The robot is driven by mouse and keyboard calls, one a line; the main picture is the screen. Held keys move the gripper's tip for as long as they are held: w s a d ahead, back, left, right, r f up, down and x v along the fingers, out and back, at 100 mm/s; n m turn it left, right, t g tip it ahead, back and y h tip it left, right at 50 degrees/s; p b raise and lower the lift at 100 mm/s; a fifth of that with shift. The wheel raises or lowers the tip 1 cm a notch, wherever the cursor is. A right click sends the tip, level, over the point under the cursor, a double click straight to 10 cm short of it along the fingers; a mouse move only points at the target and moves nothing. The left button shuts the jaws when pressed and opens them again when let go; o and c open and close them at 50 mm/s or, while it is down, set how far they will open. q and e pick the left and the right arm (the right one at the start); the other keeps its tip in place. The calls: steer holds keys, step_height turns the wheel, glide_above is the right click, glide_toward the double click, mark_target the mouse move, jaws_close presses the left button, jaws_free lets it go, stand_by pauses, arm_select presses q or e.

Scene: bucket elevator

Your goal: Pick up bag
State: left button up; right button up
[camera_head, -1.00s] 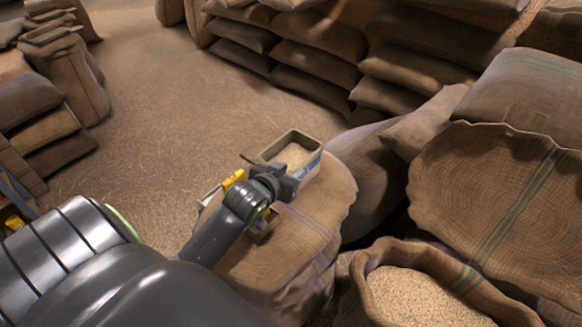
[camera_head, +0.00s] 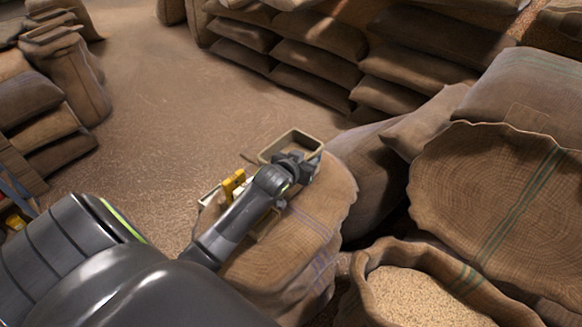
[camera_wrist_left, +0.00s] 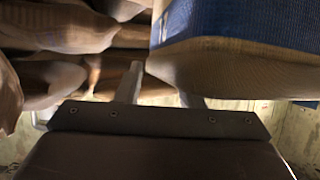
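My left gripper (camera_head: 302,168) is over the near right side of a small open-topped tan bin (camera_head: 267,155). In the left wrist view its two fingers (camera_wrist_left: 162,82) are apart, with a blurred brown background showing between them. A blue woven surface with a tan, curved lower part, possibly a bag (camera_wrist_left: 235,28), fills the upper right there. It partly covers the right finger. I cannot tell whether it touches the fingers. My right gripper is not in view.
An open sack of grain (camera_head: 415,297) stands at the front. A big striped burlap sack (camera_head: 500,190) leans at the right. Stacked sacks (camera_head: 315,65) line the back, and more stand at the left. The straw-covered floor (camera_head: 140,100) is clear at centre left.

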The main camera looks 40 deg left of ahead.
arm_select(q)
steer(key=shift+c, duration=0.2)
jaws_close()
stand_by(1.2)
steer(key=shift+w+r, duration=0.1)
steer(key=shift+r, duration=0.15)
